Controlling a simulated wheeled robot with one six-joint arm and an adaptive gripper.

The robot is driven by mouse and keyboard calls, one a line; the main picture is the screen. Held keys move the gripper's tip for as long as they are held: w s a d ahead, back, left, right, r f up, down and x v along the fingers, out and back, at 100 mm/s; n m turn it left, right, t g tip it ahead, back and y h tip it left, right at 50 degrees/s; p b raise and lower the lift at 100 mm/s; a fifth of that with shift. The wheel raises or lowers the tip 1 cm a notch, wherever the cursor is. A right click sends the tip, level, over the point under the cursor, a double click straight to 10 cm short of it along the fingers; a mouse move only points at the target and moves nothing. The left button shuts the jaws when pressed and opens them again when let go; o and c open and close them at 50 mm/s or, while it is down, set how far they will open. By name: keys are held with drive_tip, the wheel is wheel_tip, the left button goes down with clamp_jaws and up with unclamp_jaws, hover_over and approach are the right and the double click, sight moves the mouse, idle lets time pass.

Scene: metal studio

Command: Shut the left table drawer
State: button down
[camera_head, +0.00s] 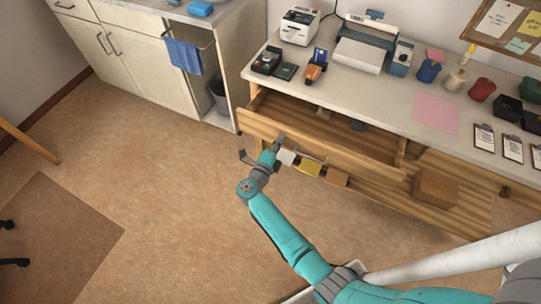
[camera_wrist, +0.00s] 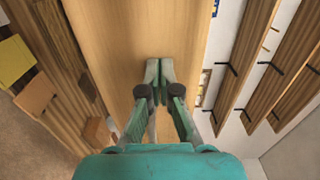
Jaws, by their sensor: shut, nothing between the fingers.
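The left table drawer (camera_head: 320,147) is pulled out from the wooden table (camera_head: 390,97) in the head view. Its inside shows behind the front panel, with a small dark blue item (camera_head: 357,125) in it. My gripper (camera_head: 279,140) is at the outer face of that panel, left of its middle. In the wrist view my gripper (camera_wrist: 158,68) is shut and empty, its fingertips over the light wooden drawer front (camera_wrist: 135,30). I cannot tell whether the tips touch the panel.
Below the drawer, a low shelf holds white, yellow (camera_head: 311,167) and brown boxes (camera_head: 435,188). The tabletop carries a label printer (camera_head: 300,26), a larger printer (camera_head: 362,50), cups and clipboards. A white cabinet (camera_head: 140,50) stands left.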

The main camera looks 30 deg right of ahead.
drive_tip(key=x, duration=1.6)
drive_tip(key=shift+w+d, duration=0.15)
drive_tip(key=shift+d, duration=0.05)
drive_tip(key=shift+w+d, duration=0.1)
drive_tip(key=shift+d+r, duration=0.1)
drive_tip(key=shift+r, duration=0.05)
